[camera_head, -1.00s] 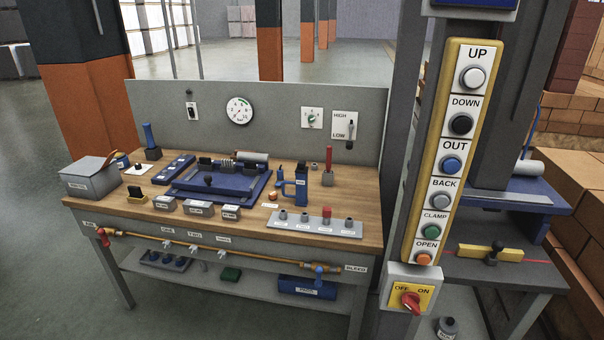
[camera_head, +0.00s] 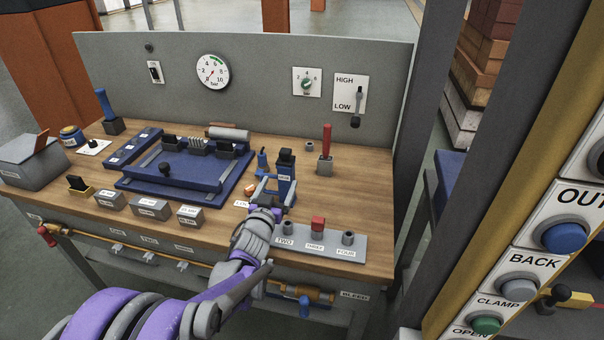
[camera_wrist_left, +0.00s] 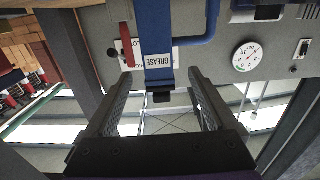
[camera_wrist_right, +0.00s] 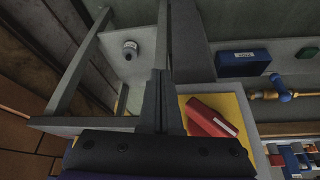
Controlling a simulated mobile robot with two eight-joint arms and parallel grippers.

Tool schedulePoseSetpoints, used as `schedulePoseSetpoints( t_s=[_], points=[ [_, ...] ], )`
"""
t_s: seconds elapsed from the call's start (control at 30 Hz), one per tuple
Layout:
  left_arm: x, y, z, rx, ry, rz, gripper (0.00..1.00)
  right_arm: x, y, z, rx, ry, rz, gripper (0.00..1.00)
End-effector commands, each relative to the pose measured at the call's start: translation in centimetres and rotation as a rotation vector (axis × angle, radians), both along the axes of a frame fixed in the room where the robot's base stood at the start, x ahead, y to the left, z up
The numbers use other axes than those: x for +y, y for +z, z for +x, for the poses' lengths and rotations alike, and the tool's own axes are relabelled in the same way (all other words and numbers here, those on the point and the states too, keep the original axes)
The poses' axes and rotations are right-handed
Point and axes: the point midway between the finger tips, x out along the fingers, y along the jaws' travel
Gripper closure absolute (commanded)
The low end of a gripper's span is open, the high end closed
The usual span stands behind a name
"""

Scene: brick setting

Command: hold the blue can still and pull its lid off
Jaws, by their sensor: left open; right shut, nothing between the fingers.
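The blue can (camera_head: 286,178), labelled GREASE and with a handle on its left, stands upright on the bench. Its dark lid (camera_head: 286,156) is on top. My left gripper (camera_head: 273,187) is open in front of the can. In the left wrist view the picture is upside down. The can (camera_wrist_left: 158,45) and its dark lid (camera_wrist_left: 162,96) show between the open fingers (camera_wrist_left: 161,78), with a gap on both sides. My right gripper (camera_wrist_right: 160,75) is shut and empty, near a red switch handle (camera_wrist_right: 210,117), and is out of the head view.
A grey strip (camera_head: 265,238) with several posts, one red-topped, lies in front of the can. A red-handled lever (camera_head: 326,145) stands behind to its right. A blue fixture (camera_head: 175,183) lies to the left. A button panel (camera_head: 545,240) stands at the right.

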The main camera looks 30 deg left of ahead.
Motion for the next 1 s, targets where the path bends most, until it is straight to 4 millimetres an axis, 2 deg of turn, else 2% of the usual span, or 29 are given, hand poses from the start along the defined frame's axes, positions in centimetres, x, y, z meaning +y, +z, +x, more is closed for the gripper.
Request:
schedulePoseSetpoints(
  t_s=[0.3,0.57,0.8,1.0],
  points=[
    [1.0,0.0,4.3,-0.010,-0.006,0.001,0.10,0.0,0.3,0.0,-0.001,0.000,0.000,1.00],
    [1.5,0.0,6.4,-0.010,-0.005,0.001,0.10,0.0,0.6,0.1,-0.002,0.000,0.000,1.00],
    [2.2,0.0,9.8,-0.010,-0.004,0.001,0.10,0.0,1.2,0.2,-0.004,0.000,0.000,1.00],
    [2.4,-0.1,10.7,-0.010,-0.003,0.001,0.10,0.0,1.3,0.2,-0.004,0.000,0.000,1.00]
  ],
)
